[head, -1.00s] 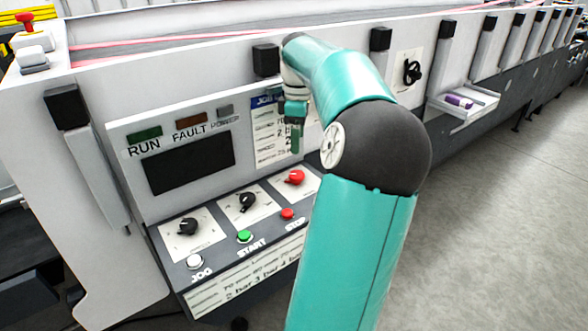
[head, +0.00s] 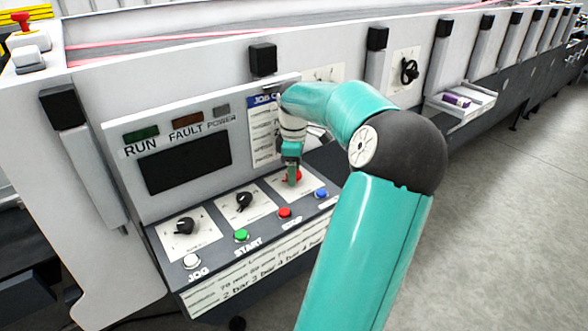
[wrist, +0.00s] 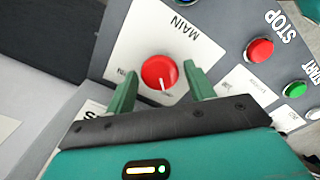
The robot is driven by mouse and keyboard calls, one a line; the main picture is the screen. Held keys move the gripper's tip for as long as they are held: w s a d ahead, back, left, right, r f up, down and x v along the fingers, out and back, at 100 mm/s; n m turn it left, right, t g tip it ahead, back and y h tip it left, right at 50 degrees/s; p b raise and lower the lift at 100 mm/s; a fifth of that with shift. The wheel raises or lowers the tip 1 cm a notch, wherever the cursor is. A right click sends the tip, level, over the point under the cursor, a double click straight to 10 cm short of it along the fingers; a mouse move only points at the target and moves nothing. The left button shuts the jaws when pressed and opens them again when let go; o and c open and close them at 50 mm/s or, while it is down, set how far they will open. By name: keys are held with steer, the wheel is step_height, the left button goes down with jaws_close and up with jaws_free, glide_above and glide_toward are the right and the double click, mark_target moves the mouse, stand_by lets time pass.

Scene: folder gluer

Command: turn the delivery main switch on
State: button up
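The main switch is a red rotary knob (wrist: 160,73) with a white pointer line, on a white plate (wrist: 190,35) marked MAIN. In the wrist view my gripper (wrist: 163,82) is open, its two green fingers on either side of the knob with gaps visible. Whether a finger touches it I cannot tell. In the head view my gripper (head: 292,176) points down at the red knob (head: 298,176), partly covering it. The switch's other markings are partly hidden by the fingers.
Beside the switch are a red STOP button (head: 285,212), a blue button (head: 321,193), a green START button (head: 241,235) and a white JOG button (head: 192,260). Two black knobs (head: 243,201) (head: 185,226) sit to the left. The display panel (head: 188,163) rises behind.

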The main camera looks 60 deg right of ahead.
steer(key=c, duration=0.7)
steer(key=shift+m, duration=0.4)
steer(key=m, duration=0.3)
steer(key=shift+w+r, duration=0.1)
steer(key=m, duration=1.4)
steer(key=o, duration=1)
